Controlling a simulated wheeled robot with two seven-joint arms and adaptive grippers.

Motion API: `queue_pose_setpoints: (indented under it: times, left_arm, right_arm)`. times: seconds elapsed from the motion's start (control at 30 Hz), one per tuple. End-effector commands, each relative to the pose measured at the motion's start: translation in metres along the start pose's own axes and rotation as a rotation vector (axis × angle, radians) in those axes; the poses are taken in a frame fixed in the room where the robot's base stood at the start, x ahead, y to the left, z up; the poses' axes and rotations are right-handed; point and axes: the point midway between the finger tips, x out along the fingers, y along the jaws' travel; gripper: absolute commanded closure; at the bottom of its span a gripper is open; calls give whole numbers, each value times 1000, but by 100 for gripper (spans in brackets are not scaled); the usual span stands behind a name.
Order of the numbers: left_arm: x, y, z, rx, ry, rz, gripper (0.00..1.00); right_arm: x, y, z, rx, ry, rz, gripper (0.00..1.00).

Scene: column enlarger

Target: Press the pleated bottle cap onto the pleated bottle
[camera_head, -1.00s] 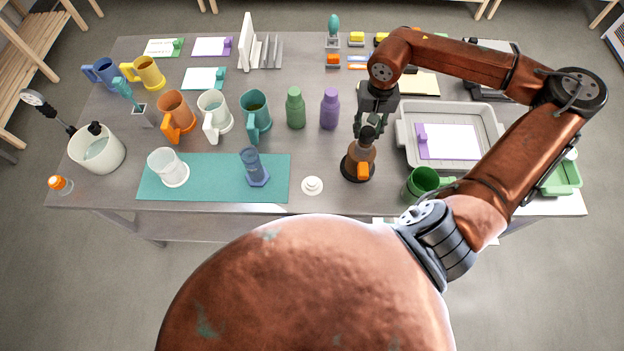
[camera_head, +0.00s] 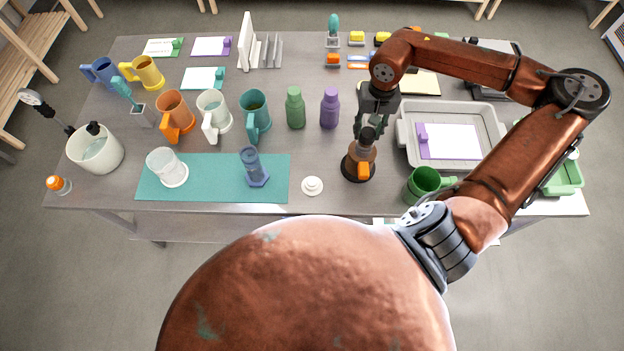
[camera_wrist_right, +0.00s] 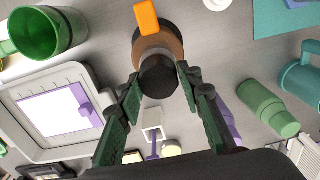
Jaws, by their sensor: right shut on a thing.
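The pleated bottle appears to be the brown bottle (camera_head: 362,152) on a round black base at the table's front, right of centre, with an orange block on its front side. Its brown body also shows in the right wrist view (camera_wrist_right: 172,44). A black cylindrical piece, apparently the pleated bottle cap (camera_wrist_right: 158,76), is at the bottle's top, in line with it. My right gripper (camera_head: 367,126) points down over the bottle and is shut on this cap, a finger on each side. I cannot tell whether the cap is fully seated. My left gripper is out of view.
A green mug (camera_head: 422,183) and a grey tray (camera_head: 402,135) stand to the right. Purple (camera_head: 330,110) and green (camera_head: 295,110) bottles stand behind left. A white round lid (camera_head: 312,186) lies left, beside a teal mat (camera_head: 215,185). Bare table lies between lid and bottle.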

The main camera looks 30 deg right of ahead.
Motion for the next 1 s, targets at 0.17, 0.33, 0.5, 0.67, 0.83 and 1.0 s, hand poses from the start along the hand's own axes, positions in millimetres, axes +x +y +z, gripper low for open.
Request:
queue_pose_setpoints:
  times: [0.17, 0.33, 0.5, 0.67, 0.83, 1.0]
  left_arm:
    - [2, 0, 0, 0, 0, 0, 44]
    - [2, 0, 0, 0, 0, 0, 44]
    - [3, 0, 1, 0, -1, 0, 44]
    - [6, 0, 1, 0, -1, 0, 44]
    - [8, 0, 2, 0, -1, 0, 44]
    - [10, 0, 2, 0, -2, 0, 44]
  right_arm:
    - [1, 0, 0, 0, -1, -1, 100]
    - [0, 0, 0, 0, 0, -1, 100]
    - [2, 0, 0, 0, 0, -1, 100]
    - [5, 0, 0, 0, -1, -1, 100]
    - [8, 0, 0, 0, -1, -2, 100]
    - [12, 0, 0, 0, -1, -2, 100]
